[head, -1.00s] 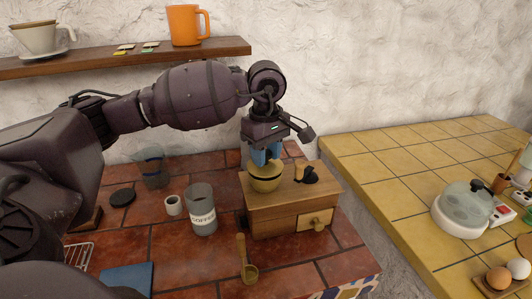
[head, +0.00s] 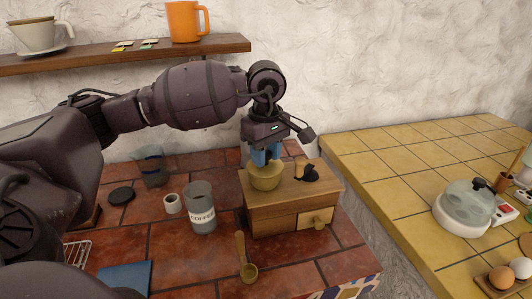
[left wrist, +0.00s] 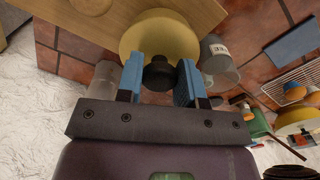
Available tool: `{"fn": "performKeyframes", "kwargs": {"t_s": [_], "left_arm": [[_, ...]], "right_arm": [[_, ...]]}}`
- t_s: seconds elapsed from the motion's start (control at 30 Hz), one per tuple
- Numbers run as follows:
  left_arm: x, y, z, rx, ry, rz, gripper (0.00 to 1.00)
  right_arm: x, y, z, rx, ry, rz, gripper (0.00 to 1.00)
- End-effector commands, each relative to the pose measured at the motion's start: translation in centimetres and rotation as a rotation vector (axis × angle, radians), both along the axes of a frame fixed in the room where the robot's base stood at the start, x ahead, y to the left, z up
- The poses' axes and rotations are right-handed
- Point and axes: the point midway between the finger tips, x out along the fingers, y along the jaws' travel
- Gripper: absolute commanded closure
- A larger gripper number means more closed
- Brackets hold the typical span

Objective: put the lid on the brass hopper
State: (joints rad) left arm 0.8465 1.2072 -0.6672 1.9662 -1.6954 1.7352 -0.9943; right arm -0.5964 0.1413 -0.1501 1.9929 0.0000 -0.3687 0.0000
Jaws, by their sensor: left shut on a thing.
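The brass hopper (head: 265,181) is a round bowl on top of a wooden coffee mill (head: 291,200). My left gripper (head: 265,157) is directly above the hopper, pointing down. In the left wrist view, its blue fingers (left wrist: 160,82) are shut on the black knob of the brass lid (left wrist: 160,35), a round yellow disc. In the head view the fingers and the hopper rim blend together, so I cannot tell whether the lid rests on the rim or hovers just over it. My right gripper is out of view.
A glass coffee jar (head: 200,212), a small white cup (head: 172,204) and a clear jug (head: 152,166) stand left of the mill. A brass scoop (head: 247,262) lies in front. A dark crank part (head: 307,173) sits on the mill's top, right of the hopper.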

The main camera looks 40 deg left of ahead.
Motion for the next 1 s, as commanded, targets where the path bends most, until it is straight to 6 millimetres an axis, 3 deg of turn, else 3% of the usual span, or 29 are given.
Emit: {"fn": "performKeyframes", "kwargs": {"t_s": [0.43, 0.9, 0.93, 1.0], "left_arm": [[0.0, 0.0, -0.2, 0.000, 0.000, 0.000, 0.89], [0.0, 0.0, -0.2, 0.000, 0.000, 0.000, 0.89], [0.0, 0.0, -0.2, 0.000, 0.000, 0.000, 0.61], [0.0, 0.0, -0.2, 0.000, 0.000, 0.000, 0.50]], "right_arm": [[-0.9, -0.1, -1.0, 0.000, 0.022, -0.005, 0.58], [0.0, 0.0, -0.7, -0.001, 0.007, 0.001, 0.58], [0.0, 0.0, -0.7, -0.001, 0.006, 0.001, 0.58], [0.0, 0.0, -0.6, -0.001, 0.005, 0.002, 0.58]]}}
